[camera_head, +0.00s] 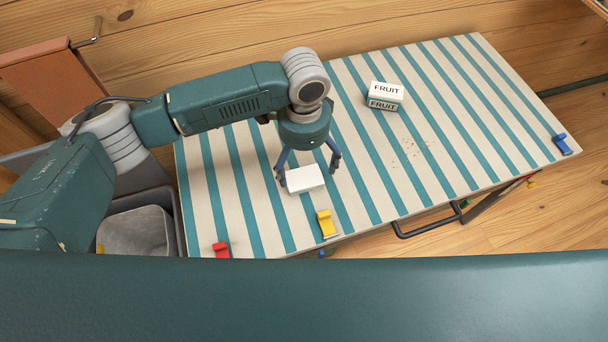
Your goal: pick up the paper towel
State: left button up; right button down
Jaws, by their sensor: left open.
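A white flat block that looks like the folded paper towel (305,179) lies on the striped table (430,150). My left gripper (308,172) points down over it, with its two blue fingers apart. One finger is at the block's left edge and the other is to the right, past its upper right corner. I cannot tell whether either finger touches it. My right gripper is not in view.
A box labelled FRUIT (385,96) stands at the back, with crumbs (414,147) to its right. Yellow (326,223), red (221,250) and blue (562,144) clips sit at the table's edges. A grey bin (138,232) stands at the left. The table's right side is mostly clear.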

aim_at(306, 182)
pick_arm(q)
jog(key=f, duration=0.5)
jog(key=f+p, duration=0.1)
jog(key=f, duration=0.1)
jog(key=shift+s+d+f, duration=0.2)
jog(key=shift+s+f, duration=0.1)
jog(key=shift+s, duration=0.05)
jog(key=shift+c, duration=0.5)
jog(key=c, duration=0.8)
